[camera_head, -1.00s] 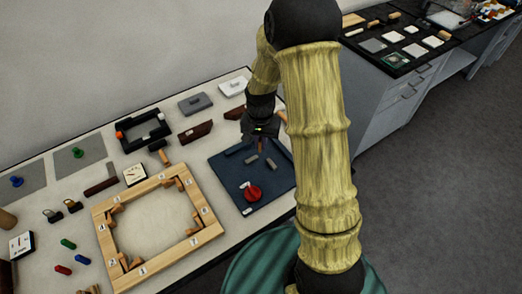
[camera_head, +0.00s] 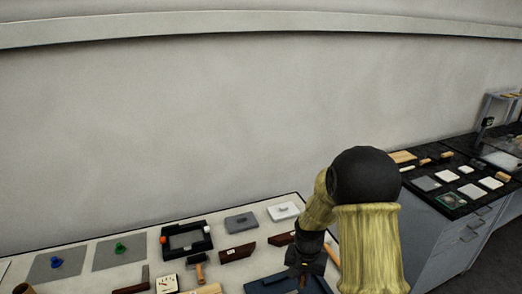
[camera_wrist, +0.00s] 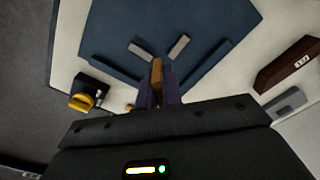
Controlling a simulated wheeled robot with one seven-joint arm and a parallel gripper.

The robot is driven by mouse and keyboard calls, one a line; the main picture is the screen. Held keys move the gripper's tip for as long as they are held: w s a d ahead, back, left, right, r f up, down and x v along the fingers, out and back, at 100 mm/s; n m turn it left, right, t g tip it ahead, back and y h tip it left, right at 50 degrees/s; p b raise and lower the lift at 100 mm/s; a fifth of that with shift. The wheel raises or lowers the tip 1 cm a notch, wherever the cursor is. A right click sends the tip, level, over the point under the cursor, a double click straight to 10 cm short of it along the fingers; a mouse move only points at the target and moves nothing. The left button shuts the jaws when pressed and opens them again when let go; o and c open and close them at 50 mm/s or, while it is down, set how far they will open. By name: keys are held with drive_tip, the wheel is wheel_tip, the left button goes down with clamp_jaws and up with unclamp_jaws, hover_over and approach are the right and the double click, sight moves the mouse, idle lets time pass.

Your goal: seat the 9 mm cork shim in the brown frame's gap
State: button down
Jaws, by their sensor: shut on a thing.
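My gripper (camera_wrist: 157,95) is shut on a slim orange-brown piece (camera_wrist: 157,72), which looks like the cork shim; its thickness cannot be read. The piece points out between the fingertips, over the dark blue tray (camera_wrist: 215,22). In the head view my gripper (camera_head: 303,283) is at the bottom edge, above the tray (camera_head: 265,286), with the shim barely distinguishable. A dark brown piece with a white label (camera_head: 238,252) lies on the table, and it or a similar one (camera_wrist: 288,66) shows in the wrist view. I cannot tell which is the brown frame; no gap is visible.
Two grey strips (camera_wrist: 140,52) (camera_wrist: 179,46) lie on the tray, beside a dark blue bar (camera_wrist: 207,65). A black block with a yellow knob (camera_wrist: 90,95) stands at the tray's edge. A black frame (camera_head: 186,241) and grey plate (camera_head: 241,222) sit near the wall.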

drive_tip(key=f+n, duration=0.1)
drive_tip(key=w+f+n, duration=0.1)
drive_tip(key=f+n, duration=0.1)
drive_tip(key=w+f+n, duration=0.1)
drive_tip(key=shift+w+f+n, duration=0.15)
drive_tip(key=shift+f+n, duration=0.2)
drive_tip(key=shift+n, duration=0.05)
drive_tip(key=shift+d, duration=0.1)
idle(0.7)
